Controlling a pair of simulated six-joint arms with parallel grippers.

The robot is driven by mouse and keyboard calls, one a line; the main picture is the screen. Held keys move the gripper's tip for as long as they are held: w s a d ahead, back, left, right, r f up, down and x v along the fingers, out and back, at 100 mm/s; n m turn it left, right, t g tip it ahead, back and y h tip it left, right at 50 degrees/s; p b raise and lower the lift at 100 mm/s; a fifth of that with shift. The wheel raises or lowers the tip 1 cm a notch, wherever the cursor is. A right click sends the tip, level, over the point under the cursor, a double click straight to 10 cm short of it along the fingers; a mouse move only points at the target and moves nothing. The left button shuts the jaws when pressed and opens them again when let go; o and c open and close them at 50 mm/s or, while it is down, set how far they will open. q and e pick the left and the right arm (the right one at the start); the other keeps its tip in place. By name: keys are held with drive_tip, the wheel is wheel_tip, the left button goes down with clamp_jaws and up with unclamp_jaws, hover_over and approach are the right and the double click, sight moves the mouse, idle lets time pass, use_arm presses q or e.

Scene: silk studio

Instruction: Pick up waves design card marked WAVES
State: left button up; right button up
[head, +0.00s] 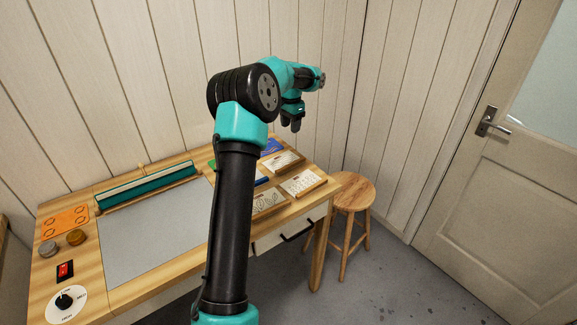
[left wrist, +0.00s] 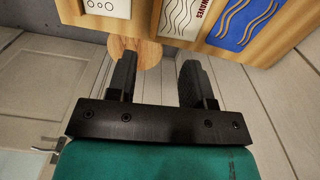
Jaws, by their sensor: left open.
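The waves card (left wrist: 182,16) is white with dark wavy lines and the word WAVES, cut off by the top edge of the left wrist view. In the head view the card (head: 283,160) lies in a wooden holder near the far right of the table. A blue card with pale waves (left wrist: 248,22) is beside it; this blue card also shows in the head view (head: 271,147). My left gripper (head: 291,126) is open and empty, raised above the cards. Its two fingers (left wrist: 158,64) stand apart in the left wrist view, not touching the card. My right gripper is out of view.
A card with circles (left wrist: 107,7) is on the other side of the waves card. More cards (head: 302,182) lie nearby. A wooden stool (head: 352,188) stands right of the table. Plank walls are behind; a door (head: 505,190) is at right.

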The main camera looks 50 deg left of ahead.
use_arm(q)
hover_over(291, 164)
drive_tip(key=f, duration=1.2)
drive_tip(key=shift+w+a+f, duration=0.1)
drive_tip(key=shift+a+f, duration=0.05)
drive_tip(key=shift+a, duration=0.1)
drive_tip(key=shift+d+f, duration=0.2)
drive_tip(key=shift+f, duration=2.4)
clamp_jaws()
